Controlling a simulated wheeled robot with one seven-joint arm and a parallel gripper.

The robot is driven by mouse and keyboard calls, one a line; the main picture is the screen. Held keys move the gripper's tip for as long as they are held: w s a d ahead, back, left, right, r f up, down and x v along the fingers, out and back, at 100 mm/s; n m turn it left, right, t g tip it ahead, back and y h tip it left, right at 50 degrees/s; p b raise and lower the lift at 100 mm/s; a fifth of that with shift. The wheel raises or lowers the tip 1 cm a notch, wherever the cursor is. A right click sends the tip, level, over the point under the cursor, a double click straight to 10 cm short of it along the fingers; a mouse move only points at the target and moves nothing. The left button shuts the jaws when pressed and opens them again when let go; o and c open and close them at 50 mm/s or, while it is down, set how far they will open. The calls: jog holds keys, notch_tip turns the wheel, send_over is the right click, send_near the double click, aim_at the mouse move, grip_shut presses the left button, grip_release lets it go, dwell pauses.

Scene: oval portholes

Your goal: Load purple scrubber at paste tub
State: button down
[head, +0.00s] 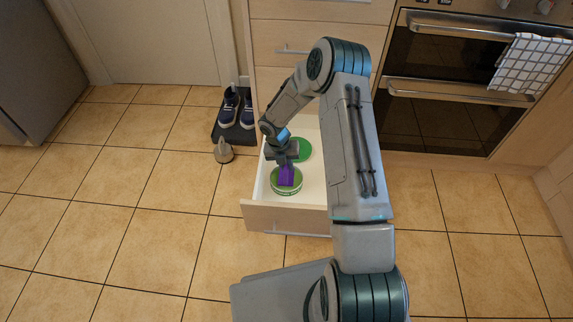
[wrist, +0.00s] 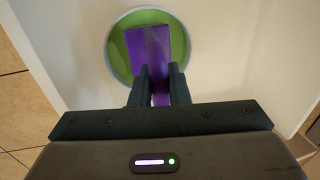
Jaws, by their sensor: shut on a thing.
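A purple scrubber (head: 286,175) is held in my gripper (head: 288,161), over the open drawer. In the wrist view the purple scrubber (wrist: 147,48) sticks out beyond the fingers of my gripper (wrist: 157,75), which are shut on its near end. Below it is a round tub with green paste and a pale rim, the paste tub (head: 286,187), in the front of the drawer. The scrubber covers the middle of the paste tub (wrist: 114,48) in the wrist view. I cannot tell whether the scrubber touches the paste.
The white drawer (head: 290,218) is pulled out below the cabinet. A green round thing (head: 304,150) lies farther back in it, partly behind my arm. Shoes on a dark mat (head: 234,134) and a small grey object (head: 223,151) are left of the drawer. An oven (head: 450,100) stands at the right.

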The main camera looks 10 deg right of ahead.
dwell(0.3)
notch_tip(320, 180, up, 7)
jog(key=p, duration=0.6)
dwell(0.4)
